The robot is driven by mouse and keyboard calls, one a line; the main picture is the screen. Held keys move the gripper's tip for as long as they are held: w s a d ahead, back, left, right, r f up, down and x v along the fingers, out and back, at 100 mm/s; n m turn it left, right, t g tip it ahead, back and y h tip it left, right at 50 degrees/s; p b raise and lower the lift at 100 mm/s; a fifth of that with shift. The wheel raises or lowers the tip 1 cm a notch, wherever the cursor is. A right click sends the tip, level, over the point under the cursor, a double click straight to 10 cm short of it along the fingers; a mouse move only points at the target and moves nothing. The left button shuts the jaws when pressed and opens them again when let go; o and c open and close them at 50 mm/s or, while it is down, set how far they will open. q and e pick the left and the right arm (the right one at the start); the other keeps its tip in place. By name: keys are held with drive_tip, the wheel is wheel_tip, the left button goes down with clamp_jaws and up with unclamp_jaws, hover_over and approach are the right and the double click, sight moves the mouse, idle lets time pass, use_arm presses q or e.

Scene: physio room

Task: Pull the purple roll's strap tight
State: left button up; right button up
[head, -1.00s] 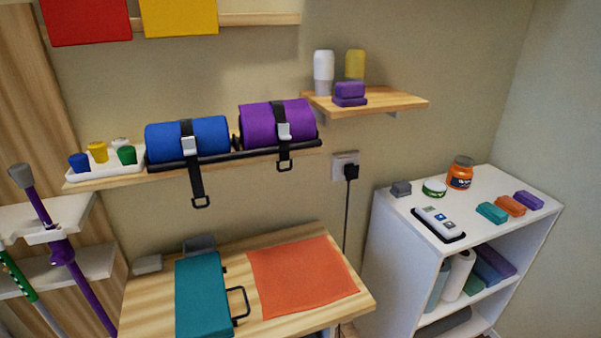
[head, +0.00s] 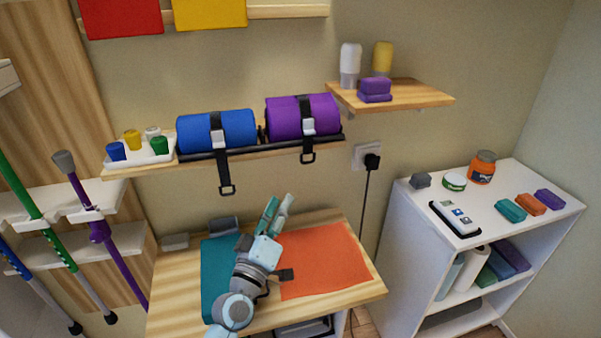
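The purple roll (head: 287,118) lies on the wall shelf, on a black rack, to the right of the blue roll (head: 240,128). A black strap with a grey buckle (head: 308,127) runs over its front. The strap's short tail ends in a black ring (head: 308,158) just below the shelf edge. The blue roll's strap tail hangs lower, with its ring (head: 227,190) at the bottom. My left gripper (head: 277,204) is empty and open, its fingers pointing up, below the shelf and apart from both straps. My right gripper is not in view.
A tray of small coloured pots (head: 150,158) stands left of the rolls. A small shelf (head: 410,96) juts out at upper right.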

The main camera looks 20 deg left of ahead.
use_arm(q)
drive_tip(key=b, duration=0.1)
approach(308, 152)
drive_tip(key=w+f, duration=0.1)
drive_tip(key=w, duration=0.5)
drive_tip(key=shift+w+a+r, duration=0.2)
drive_tip(key=shift+w+a, duration=0.1)
drive_tip(key=shift+w, duration=0.2)
drive_tip(key=shift+c, duration=0.5)
clamp_jaws()
